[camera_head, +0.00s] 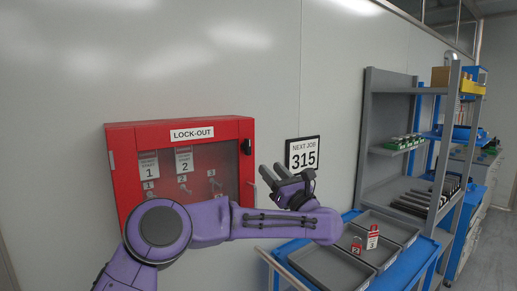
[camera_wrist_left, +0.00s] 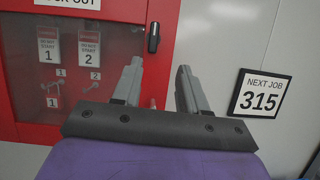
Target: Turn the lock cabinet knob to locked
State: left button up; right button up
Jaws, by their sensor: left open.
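The red lock-out cabinet (camera_head: 120,205) hangs on the wall with its clear-windowed door closed. Its black knob (camera_head: 246,147) sits on the right side of the door frame and appears upright; the wrist view shows the knob (camera_wrist_left: 153,37) too. My left gripper (camera_head: 272,173) is open and empty, in front of the wall just right of the cabinet and below the knob. In the wrist view its two fingers (camera_wrist_left: 160,67) point toward the wall, apart from each other, with the knob beyond them. My right gripper is not in view.
A "NEXT JOB 315" sign (camera_head: 303,154) is on the wall right of the gripper. Below it stands a blue cart with grey trays (camera_head: 330,268) holding tags 2 and 3 (camera_head: 372,237). A grey shelf rack (camera_head: 375,130) stands at the right. Tags 1 and 2 hang inside the cabinet.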

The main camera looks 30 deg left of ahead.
aim_at(250, 147)
pick_arm(q)
jog(key=shift+n+g, duration=0.4)
jog(key=shift+n, duration=0.1)
jog(key=a+r+p, duration=0.2)
jog(key=w+a+r+p, duration=0.1)
jog(key=a+r+p, duration=0.1)
jog(key=a, duration=0.1)
jog(key=shift+a+r, duration=0.15)
jog(key=shift+a, duration=0.2)
jog(key=p+x, duration=0.2)
jog(key=x, duration=0.1)
jog(key=f+x, duration=0.1)
jog(key=shift+w+a+r+p, duration=0.15)
jog(key=shift+w+a+p, duration=0.05)
jog(key=shift+w+p, duration=0.2)
jog(key=shift+s+d, duration=0.1)
jog(key=shift+d, duration=0.05)
jog(key=shift+c, duration=0.3)
grip_shut()
